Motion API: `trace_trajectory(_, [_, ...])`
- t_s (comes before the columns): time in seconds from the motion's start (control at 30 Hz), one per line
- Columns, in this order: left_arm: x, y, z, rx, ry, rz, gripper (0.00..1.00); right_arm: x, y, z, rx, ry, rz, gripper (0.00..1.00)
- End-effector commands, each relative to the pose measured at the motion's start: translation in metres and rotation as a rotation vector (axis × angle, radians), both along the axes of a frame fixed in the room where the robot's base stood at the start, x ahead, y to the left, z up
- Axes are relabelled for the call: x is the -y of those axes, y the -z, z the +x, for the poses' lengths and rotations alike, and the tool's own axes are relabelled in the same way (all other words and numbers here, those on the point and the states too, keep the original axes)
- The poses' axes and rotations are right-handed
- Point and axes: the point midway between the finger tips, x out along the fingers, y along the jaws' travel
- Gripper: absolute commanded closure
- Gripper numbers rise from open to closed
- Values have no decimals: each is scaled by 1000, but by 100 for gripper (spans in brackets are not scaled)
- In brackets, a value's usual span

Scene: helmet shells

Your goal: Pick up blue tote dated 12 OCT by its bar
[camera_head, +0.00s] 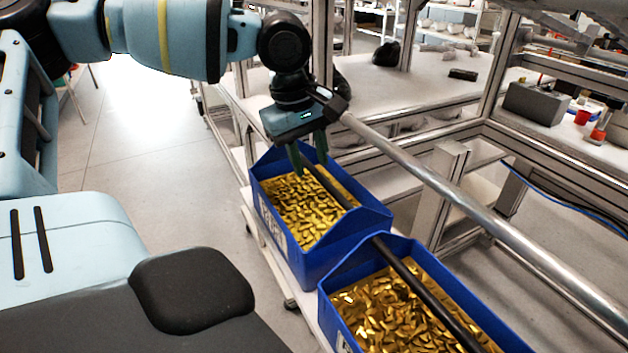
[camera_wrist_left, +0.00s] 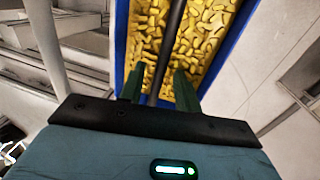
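Two blue totes filled with small gold pieces stand in a row, each with a dark bar running lengthwise across its top. The far tote (camera_head: 357,222) has a white label on its left side, too oblique to read; the near tote (camera_head: 480,310) shows only a sliver of a label. I cannot tell which is dated 12 OCT. My left gripper (camera_head: 309,167) points down over the far end of the far tote. In the left wrist view, its green fingers (camera_wrist_left: 158,84) are apart, one on each side of the line of the far tote's bar (camera_wrist_left: 169,50); no contact is visible. My right gripper is out of view.
A long metal tube (camera_head: 450,190) runs diagonally just right of the totes, close to my left gripper. Metal-framed workbenches (camera_head: 440,88) stand behind and to the right. Open floor (camera_head: 150,160) lies left of the totes.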

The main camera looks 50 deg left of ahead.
Motion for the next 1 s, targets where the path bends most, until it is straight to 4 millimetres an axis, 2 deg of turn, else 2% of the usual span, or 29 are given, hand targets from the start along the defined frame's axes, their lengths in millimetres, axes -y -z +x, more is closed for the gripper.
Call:
trace_trajectory(0.1, [1, 18, 2, -3, 2, 0, 67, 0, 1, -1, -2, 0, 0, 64])
trace_trajectory(0.2, [1, 26, 3, -2, 1, 1, 67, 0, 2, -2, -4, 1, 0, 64])
trace_trajectory(0.47, [2, 28, 4, 1, 1, 0, 67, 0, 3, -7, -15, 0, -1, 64])
trace_trajectory(0.53, [1, 28, 4, 1, 1, 0, 72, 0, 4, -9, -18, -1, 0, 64])
trace_trajectory(0.73, [1, 28, 4, 1, 1, 1, 99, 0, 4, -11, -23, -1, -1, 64])
trace_trajectory(1.0, [1, 28, 4, 1, 2, 1, 100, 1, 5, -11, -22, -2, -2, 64])
